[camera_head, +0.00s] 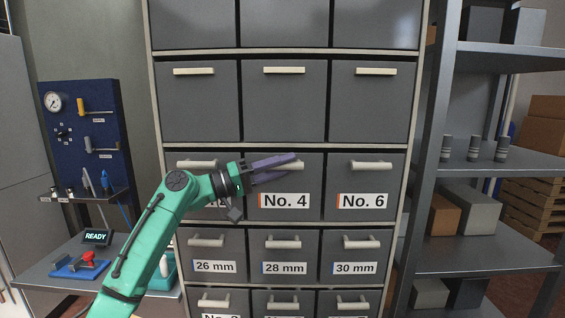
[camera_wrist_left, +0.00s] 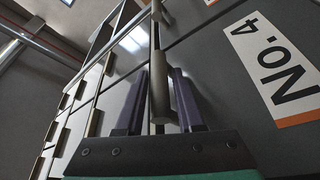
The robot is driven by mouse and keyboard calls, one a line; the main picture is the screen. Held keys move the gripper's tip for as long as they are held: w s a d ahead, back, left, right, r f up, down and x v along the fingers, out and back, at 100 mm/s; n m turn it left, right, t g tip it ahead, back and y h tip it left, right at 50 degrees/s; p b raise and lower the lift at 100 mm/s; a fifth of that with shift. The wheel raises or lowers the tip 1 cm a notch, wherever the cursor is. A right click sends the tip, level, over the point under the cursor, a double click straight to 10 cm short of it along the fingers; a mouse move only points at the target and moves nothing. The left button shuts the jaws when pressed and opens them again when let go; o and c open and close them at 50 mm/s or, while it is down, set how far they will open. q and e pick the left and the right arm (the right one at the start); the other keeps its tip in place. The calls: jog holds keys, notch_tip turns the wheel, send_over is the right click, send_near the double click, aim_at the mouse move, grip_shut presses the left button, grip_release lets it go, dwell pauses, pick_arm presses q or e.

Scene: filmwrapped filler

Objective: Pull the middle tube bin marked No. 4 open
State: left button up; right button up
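The tube bin marked No. 4 (camera_head: 285,213) is a grey drawer front in the middle column of the cabinet, flush with its neighbours. Its pale bar handle (camera_head: 287,166) is above the white label and partly hidden by my fingers. My left gripper (camera_head: 275,168) reaches it from the left, its purple fingers apart. In the left wrist view the handle (camera_wrist_left: 159,88) stands between the two fingers of my left gripper (camera_wrist_left: 158,100), with a gap showing on each side. The No. 4 label (camera_wrist_left: 278,62) is to the right there. My right gripper is not in view.
Bin No. 6 (camera_head: 363,208) is to the right; the left bin's label is mostly hidden by my arm. Below are bins marked 26 mm (camera_head: 216,267), 28 mm (camera_head: 285,268) and 30 mm (camera_head: 355,268). A metal shelf rack (camera_head: 480,180) stands right, a blue tool panel (camera_head: 85,135) left.

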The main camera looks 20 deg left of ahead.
pick_arm(q)
jog(key=shift+d, duration=0.15)
grip_shut()
jog(key=shift+f, duration=0.1)
dwell(1.0)
